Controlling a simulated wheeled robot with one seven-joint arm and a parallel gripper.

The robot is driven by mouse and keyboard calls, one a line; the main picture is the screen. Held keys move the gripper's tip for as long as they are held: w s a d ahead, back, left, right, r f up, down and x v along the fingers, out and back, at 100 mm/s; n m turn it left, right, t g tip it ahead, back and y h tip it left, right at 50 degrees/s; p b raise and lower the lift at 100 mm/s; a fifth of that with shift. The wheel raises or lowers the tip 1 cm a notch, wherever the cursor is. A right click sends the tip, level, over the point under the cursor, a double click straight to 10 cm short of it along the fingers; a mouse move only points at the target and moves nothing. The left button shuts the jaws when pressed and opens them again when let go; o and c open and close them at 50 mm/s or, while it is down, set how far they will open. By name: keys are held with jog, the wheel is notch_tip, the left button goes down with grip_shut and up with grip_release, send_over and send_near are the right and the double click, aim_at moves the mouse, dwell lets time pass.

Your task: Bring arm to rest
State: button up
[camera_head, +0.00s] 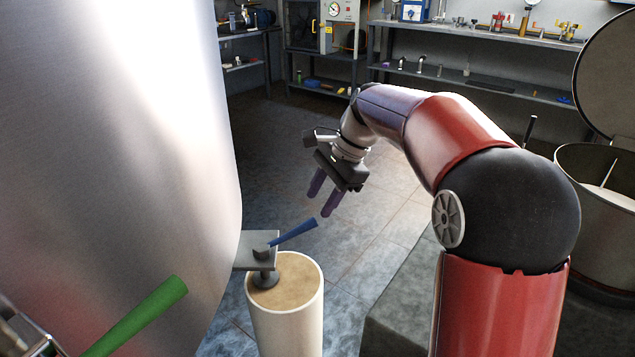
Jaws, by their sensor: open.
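My gripper (322,199) hangs at the end of my red and dark arm, in the middle of the head camera view. Its two purple fingers are apart and point down and to the left, with nothing between them. Below the fingers is a blue lever handle (294,233) on a small dark valve fitting by the tank.
A large shiny steel tank (120,130) fills the left side. A green handle (145,312) is at lower left. A pale cylinder (290,320) stands under the valve. An open round vessel (600,215) is at right. Shelves (480,40) line the back wall.

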jog(key=s+d+f+n+t+h, duration=0.1)
jog(key=s+d+n+t, duration=0.1)
jog(key=s, duration=0.6)
jog(key=s+d+f+n+t+h, duration=0.1)
jog(key=s+d+n, duration=0.3)
jog(key=s, duration=0.5)
jog(key=s+d+f+n+t+h, duration=0.1)
jog(key=s+d+n+t+h, duration=0.1)
jog(key=s+n, duration=0.4)
jog(key=s+d+h, duration=0.1)
jog(key=s+d, duration=0.1)
jog(key=s, duration=0.1)
jog(key=shift+s+f+n+t, duration=0.15)
jog(key=shift+s+n+t, duration=0.05)
jog(key=shift+n+t, duration=0.1)
